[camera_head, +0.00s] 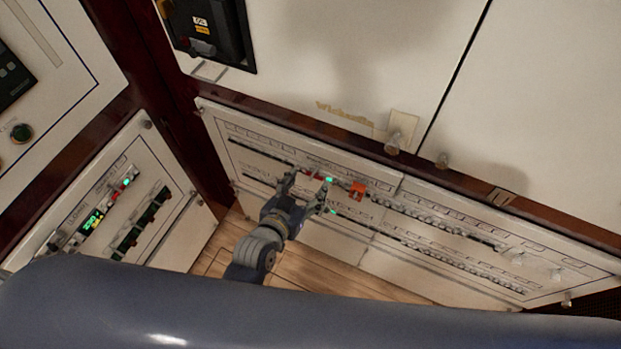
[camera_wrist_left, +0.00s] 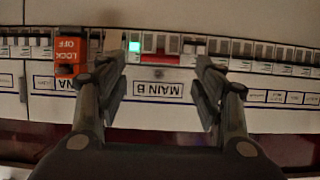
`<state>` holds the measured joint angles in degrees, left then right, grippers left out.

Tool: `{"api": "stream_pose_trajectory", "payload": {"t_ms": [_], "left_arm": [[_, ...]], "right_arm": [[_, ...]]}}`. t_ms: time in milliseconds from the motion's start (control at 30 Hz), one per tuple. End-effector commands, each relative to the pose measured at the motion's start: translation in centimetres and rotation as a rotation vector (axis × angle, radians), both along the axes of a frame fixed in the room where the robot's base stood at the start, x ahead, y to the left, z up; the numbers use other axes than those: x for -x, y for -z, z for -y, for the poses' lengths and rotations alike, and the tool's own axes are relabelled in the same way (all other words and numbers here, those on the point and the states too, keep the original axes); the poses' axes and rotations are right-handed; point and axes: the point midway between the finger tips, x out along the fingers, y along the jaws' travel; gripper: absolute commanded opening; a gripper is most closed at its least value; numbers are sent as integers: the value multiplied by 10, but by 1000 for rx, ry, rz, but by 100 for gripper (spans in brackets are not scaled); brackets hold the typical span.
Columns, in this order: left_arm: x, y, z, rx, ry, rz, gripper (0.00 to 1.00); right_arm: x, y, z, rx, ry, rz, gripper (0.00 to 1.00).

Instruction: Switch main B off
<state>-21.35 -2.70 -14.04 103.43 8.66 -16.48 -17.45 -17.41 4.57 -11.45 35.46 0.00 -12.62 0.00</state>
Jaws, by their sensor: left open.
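The main B breaker (camera_wrist_left: 160,58) sits in the upper row, seen upside down in the left wrist view, with a red strip and a lit green square (camera_wrist_left: 134,46) beside it. Its MAIN B label (camera_wrist_left: 158,89) shows between my fingers. My left gripper (camera_wrist_left: 158,75) is open and empty, one finger on each side of the label, in front of the panel. I cannot tell whether it touches. In the head view my left gripper (camera_head: 307,186) is at the breaker row, partly covering it. My right gripper is not in view.
An orange LOCK OFF piece (camera_wrist_left: 68,52) sits on the neighbouring main A; it also shows in the head view (camera_head: 357,190). More small breakers line both sides. A cabinet with knobs (camera_head: 394,145) is above, and another panel (camera_head: 120,210) stands to the left.

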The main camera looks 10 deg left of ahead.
Motion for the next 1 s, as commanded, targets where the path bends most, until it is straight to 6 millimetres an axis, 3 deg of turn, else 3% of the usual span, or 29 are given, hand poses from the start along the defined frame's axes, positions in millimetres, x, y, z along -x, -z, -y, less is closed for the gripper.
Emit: {"api": "stream_pose_trajectory", "payload": {"t_ms": [200,567,767,1000], "left_arm": [[-23,9,7,-1,-1,1,62],[-27,12,8,-1,-1,0,62],[-27,12,8,-1,0,0,21],[-26,15,8,1,0,11,18]], "right_arm": [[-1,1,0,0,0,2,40],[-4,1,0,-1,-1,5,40],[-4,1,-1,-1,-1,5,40],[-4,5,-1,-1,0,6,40]]}}
